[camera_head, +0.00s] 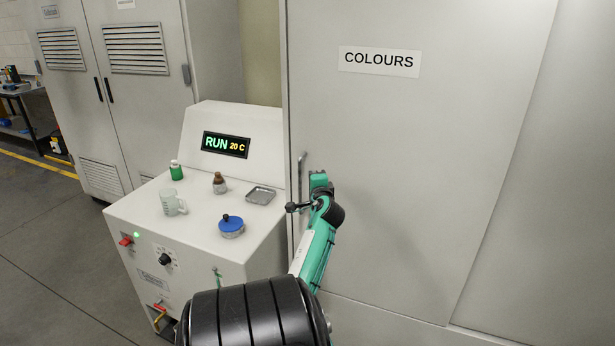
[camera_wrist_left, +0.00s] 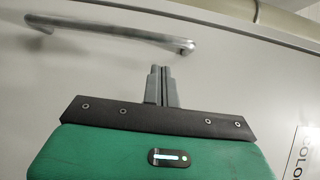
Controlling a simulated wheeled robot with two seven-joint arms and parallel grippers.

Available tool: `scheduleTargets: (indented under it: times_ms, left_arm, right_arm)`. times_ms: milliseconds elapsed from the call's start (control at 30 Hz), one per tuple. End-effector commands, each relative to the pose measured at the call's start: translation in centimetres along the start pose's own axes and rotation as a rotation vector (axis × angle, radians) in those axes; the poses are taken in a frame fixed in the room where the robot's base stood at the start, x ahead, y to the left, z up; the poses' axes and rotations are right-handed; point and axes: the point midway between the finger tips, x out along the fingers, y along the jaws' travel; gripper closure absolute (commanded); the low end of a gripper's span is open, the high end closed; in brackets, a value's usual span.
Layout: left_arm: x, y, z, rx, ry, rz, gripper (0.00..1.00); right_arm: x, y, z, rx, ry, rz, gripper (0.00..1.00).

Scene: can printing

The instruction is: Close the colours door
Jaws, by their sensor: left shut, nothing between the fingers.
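The colours door (camera_head: 410,160) is a large light grey panel with a "COLOURS" label (camera_head: 379,62). I cannot tell whether it is flush with its frame or slightly ajar. Its upright metal handle (camera_head: 302,172) is near its left edge. The handle also shows as a bar (camera_wrist_left: 110,30) in the wrist view. My left gripper (camera_head: 319,181) is close to the door, just right of the handle. In the wrist view its fingers (camera_wrist_left: 160,71) are shut and empty, pointing at the door beside one end of the handle, not around it. My right gripper is not in view.
A white machine (camera_head: 150,225) with a "RUN 20 C" display (camera_head: 226,145) stands left of the door. Grey cabinets stand behind.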

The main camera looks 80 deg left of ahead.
Motion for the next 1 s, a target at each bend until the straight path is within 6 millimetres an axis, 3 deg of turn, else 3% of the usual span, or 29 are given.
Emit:
scheduleTargets:
  times_ms: [267, 367, 500, 600, 1000]
  left_arm:
    - [-4.3, 0.3, 0.0, 0.0, 0.0, -0.001, 1.0]
    - [-6.1, 0.4, 0.0, -0.001, 0.0, -0.001, 1.0]
    - [-8.2, 0.2, 0.0, -0.001, 0.0, -0.001, 1.0]
    - [-9.2, 0.1, 0.0, 0.0, 0.0, -0.001, 1.0]
    - [-10.1, 0.1, 0.0, 0.001, 0.0, 0.002, 1.0]
  right_arm:
    - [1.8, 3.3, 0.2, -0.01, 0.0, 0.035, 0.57]
    - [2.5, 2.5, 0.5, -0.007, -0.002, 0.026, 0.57]
    - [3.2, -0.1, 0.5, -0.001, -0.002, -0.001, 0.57]
    - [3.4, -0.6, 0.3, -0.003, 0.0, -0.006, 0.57]
    - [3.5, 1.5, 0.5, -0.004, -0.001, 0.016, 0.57]
